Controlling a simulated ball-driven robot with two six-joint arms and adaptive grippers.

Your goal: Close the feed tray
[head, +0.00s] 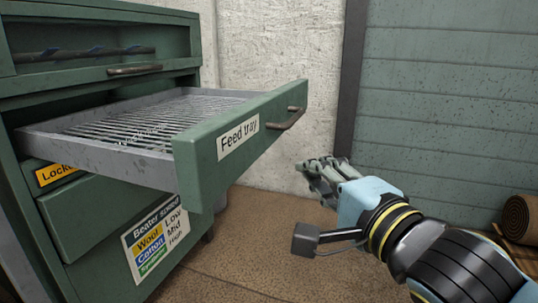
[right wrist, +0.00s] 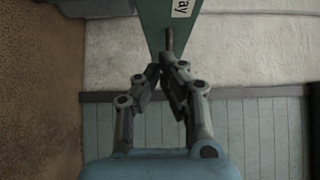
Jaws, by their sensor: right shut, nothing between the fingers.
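The feed tray (head: 238,140) is a green-fronted drawer with a "Feed tray" label, a grey metal body and a slatted bottom. It is pulled well out of the green machine (head: 205,55). Its bar handle (head: 288,119) is on the front, to the right of the label. My right gripper (head: 308,168) is shut and empty, in front of the tray front and a little below the handle, apart from it in the head view. In the right wrist view, the tray front (right wrist: 158,22) and handle (right wrist: 170,40) lie just beyond the fingertips (right wrist: 160,68). My left gripper is not in view.
An upper panel with a handle (head: 135,70) sits above the tray opening. Below are a "Locked" label (head: 57,173) and a "Beater speed" label (head: 155,236). A rolled rug (head: 518,219) lies at the right. Brown floor (head: 250,230) is clear beneath the tray.

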